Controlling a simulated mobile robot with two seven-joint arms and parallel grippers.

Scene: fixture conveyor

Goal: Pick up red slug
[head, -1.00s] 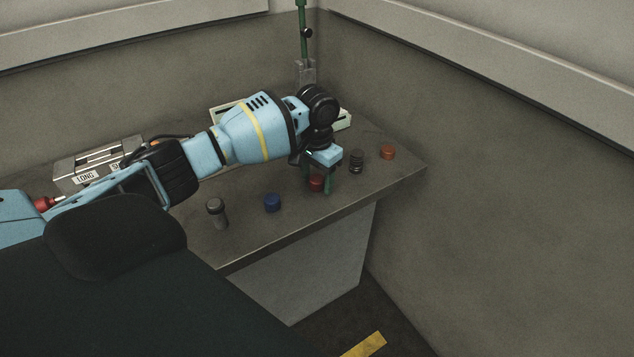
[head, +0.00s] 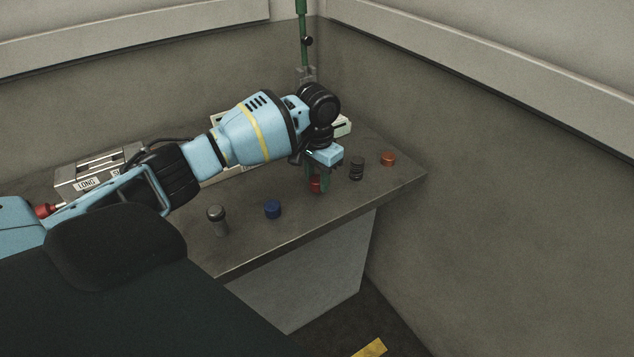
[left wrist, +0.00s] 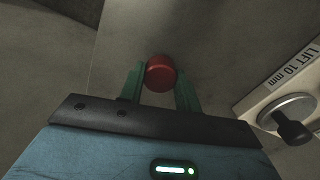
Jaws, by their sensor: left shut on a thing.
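The red slug (head: 315,184) is a short red cylinder on the grey table, toward its right part. My left gripper (head: 318,186) points down over it, with its green fingers shut on the slug's sides. In the left wrist view the round red top of the slug (left wrist: 161,73) sits between the two green fingertips (left wrist: 160,85). I cannot tell whether the slug is clear of the table. My right gripper is in neither view.
A dark ribbed piece (head: 357,168) and an orange slug (head: 387,159) stand right of the gripper. A blue slug (head: 272,209) and a grey pin (head: 218,220) stand left. A box labelled LONG (head: 85,180) sits far left. A "LIFT 10 mm" fixture (left wrist: 285,90) is near the gripper.

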